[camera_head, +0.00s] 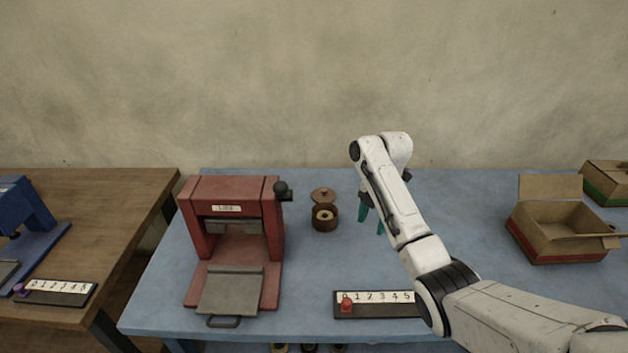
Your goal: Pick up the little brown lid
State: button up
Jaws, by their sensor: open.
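The little brown lid (323,194) is round with a small knob on top. It shows just behind and above a small brown round pot (325,220); whether it rests on the table or leans on the pot I cannot tell. The pot is uncovered, with a pale ring-shaped thing inside. My gripper (371,226) has teal fingers pointing down, spread apart and empty. It is to the right of the pot and lid, apart from both. Part of the gripper is hidden behind my white arm.
A red press (231,225) with a grey tray stands left of the pot on the blue table (308,270). A number strip (375,304) with a red peg lies in front, partly covered by my arm. An open cardboard box (560,245) stands at right. A wooden table (110,220) is at left.

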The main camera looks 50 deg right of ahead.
aim_at(319, 195)
jog(key=i+l, duration=0.7)
jog(key=i, duration=0.2)
